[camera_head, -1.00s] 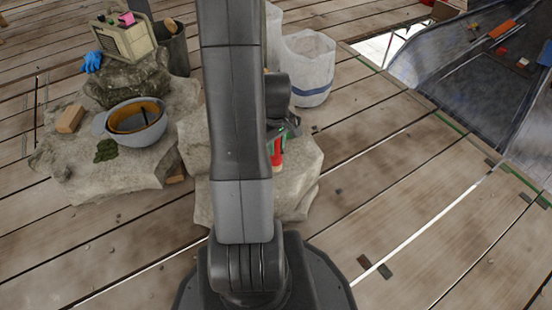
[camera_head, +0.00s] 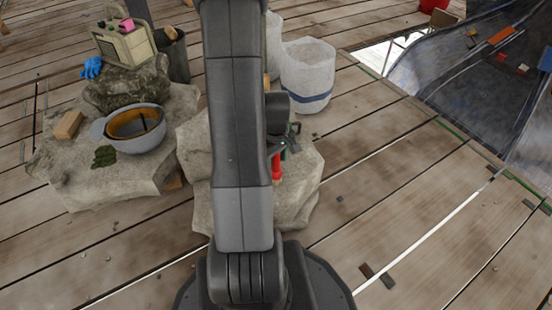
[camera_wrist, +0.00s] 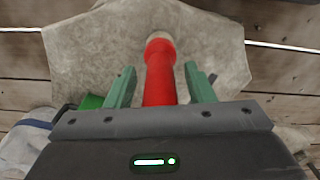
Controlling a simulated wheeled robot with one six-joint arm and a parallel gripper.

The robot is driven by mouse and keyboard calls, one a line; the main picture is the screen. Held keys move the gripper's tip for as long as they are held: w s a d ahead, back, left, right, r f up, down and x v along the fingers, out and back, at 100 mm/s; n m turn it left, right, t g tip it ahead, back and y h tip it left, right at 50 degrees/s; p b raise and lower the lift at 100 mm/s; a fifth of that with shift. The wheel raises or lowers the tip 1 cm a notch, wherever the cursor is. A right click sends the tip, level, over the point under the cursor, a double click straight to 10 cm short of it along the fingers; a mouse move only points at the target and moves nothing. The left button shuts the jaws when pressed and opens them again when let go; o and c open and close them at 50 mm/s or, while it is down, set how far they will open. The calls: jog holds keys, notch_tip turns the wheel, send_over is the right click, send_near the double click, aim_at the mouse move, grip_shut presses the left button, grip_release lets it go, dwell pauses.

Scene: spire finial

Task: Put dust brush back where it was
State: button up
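A red handle-like piece with a pale end (camera_wrist: 160,78) shows in the wrist view, over the pale stone block. I cannot tell whether it belongs to the dust brush; no bristles show. In the head view it is a small red patch (camera_head: 277,167) beside my arm, partly hidden. My gripper (camera_wrist: 160,80) has its two green fingers apart, one on each side of the red piece, with a gap on both sides. In the head view, my arm hides most of my gripper (camera_head: 291,137).
The stone block (camera_head: 305,185) stands on a plank floor. At left, rocks carry a grey bowl (camera_head: 103,129), a tan block (camera_head: 69,125), moss (camera_head: 105,156), a radio (camera_head: 124,43) and blue gloves (camera_head: 91,68). A white bag (camera_head: 307,70) stands behind. Floor at right is mostly clear.

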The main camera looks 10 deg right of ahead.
jog(key=shift+r, duration=0.1)
notch_tip(320, 180, up, 12)
jog(key=p, duration=0.5)
jog(key=shift+r, duration=0.1)
